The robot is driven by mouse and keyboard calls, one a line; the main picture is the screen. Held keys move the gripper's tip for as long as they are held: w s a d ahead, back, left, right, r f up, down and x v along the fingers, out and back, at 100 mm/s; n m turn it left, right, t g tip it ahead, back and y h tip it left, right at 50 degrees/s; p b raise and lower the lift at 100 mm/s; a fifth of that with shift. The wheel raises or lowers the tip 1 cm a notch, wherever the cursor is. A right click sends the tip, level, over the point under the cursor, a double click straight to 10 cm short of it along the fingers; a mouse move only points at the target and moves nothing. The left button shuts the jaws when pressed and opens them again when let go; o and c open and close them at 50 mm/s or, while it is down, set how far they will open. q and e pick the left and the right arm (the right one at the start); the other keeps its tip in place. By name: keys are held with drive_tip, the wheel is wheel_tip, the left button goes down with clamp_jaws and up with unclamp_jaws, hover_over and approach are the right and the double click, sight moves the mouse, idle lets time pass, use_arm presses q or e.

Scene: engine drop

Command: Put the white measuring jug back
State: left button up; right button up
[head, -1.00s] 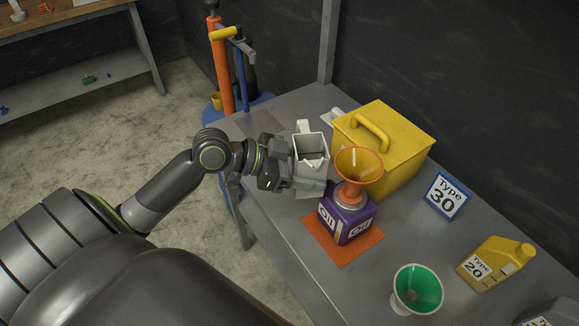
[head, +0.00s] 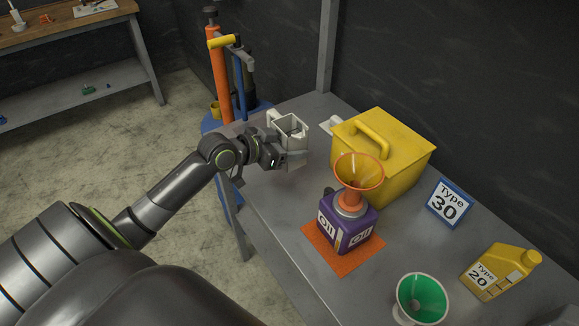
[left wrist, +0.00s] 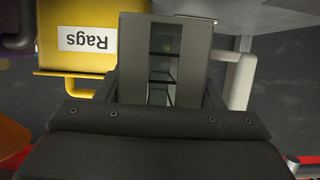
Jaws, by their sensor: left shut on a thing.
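The white measuring jug (head: 296,156) is upright at the far left end of the grey table in the head view, left of the yellow box. My left gripper (head: 276,157) is shut on the jug's near side. I cannot tell whether the jug's base touches the table. In the left wrist view my gripper's dark jaws (left wrist: 163,60) fill the middle, and the jug's pale handle (left wrist: 241,80) shows to their right. The jaws hide much of the jug there. My right gripper is not in view.
The yellow box (head: 398,145), labelled Rags in the left wrist view (left wrist: 85,40), stands right of the jug. A purple oil can (head: 345,228) with an orange funnel (head: 358,172) stands on an orange mat (head: 342,262). A green funnel (head: 422,298) and yellow jug (head: 498,272) are further right.

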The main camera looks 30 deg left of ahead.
use_arm(q)
wheel_tip(320, 180, down, 5)
drive_tip(key=shift+f, duration=0.5)
drive_tip(key=shift+f, duration=0.15)
drive_tip(key=o, duration=1.1)
drive_tip(key=shift+s, duration=0.15)
